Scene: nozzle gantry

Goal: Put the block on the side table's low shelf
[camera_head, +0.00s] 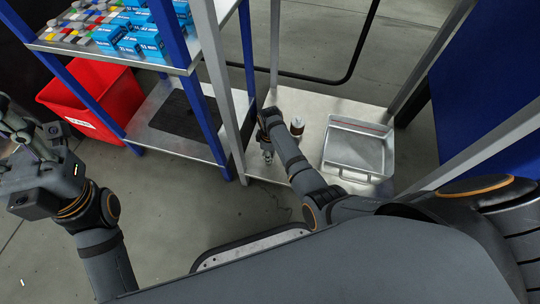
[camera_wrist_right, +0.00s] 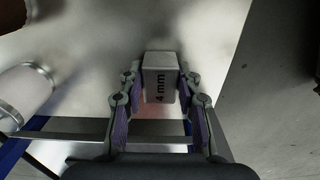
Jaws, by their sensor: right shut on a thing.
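My right gripper (camera_head: 267,156) reaches down to the side table's low shelf (camera_head: 318,113), near its left edge. In the right wrist view, my right gripper (camera_wrist_right: 160,100) is shut on a small pale grey block (camera_wrist_right: 160,62) marked "4 mm", with one finger on each side of it. The pale shelf surface (camera_wrist_right: 85,45) lies behind the block in that view. I cannot tell whether the block touches the shelf. In the head view I cannot make the block out clearly. My left gripper (camera_head: 18,140) is at the far left, away from the table; its fingers are unclear.
A metal tray (camera_head: 357,176) stands on the shelf's right part. A small white and brown jar (camera_head: 297,126) stands between it and my right gripper. A blue-posted rack with boxes (camera_head: 137,38) and a red bin (camera_head: 98,90) are on the left. Table legs flank the shelf.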

